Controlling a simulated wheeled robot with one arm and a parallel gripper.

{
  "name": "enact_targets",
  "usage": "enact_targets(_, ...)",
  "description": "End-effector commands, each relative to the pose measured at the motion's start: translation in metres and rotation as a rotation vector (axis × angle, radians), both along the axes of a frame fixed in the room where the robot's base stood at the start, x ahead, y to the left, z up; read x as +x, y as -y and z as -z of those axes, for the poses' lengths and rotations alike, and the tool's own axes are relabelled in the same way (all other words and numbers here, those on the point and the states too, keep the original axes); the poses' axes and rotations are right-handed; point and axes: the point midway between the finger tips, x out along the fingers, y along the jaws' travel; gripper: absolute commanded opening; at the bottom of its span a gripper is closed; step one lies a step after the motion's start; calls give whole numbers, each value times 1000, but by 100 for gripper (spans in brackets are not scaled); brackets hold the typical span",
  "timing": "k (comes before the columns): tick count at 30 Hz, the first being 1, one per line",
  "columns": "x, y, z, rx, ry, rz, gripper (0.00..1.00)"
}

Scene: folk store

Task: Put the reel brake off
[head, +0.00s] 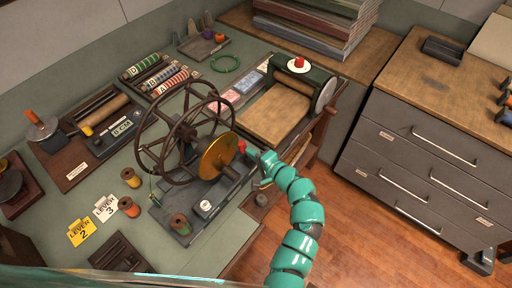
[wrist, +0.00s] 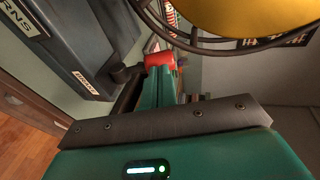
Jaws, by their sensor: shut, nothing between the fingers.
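The reel winder is a dark spoked wheel (head: 185,128) with a brass disc (head: 217,155) on a grey base at the bench's front edge. The brake lever's red knob (head: 241,146) sits just right of the disc. In the wrist view the red knob (wrist: 158,58) is straight beyond my fingertips, beside a dark box with a "BRAKE" label (wrist: 86,82). My green gripper (head: 263,157) is shut and empty, close to the knob on its right. I cannot tell whether the fingertips touch it. The lever's arm is mostly hidden by the fingers.
Thread spools (head: 131,178), yellow and white lever cards (head: 80,232) and a roller press (head: 300,75) share the green bench. A drawer cabinet (head: 420,150) stands right, with open floor between.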

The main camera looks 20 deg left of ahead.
Motion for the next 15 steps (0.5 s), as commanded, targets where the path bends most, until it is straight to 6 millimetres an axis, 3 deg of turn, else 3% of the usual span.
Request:
enact_targets(1,1,-3,-7,-28,-8,-4,0)
enact_targets(15,5,-14,-3,-74,-31,-3,0)
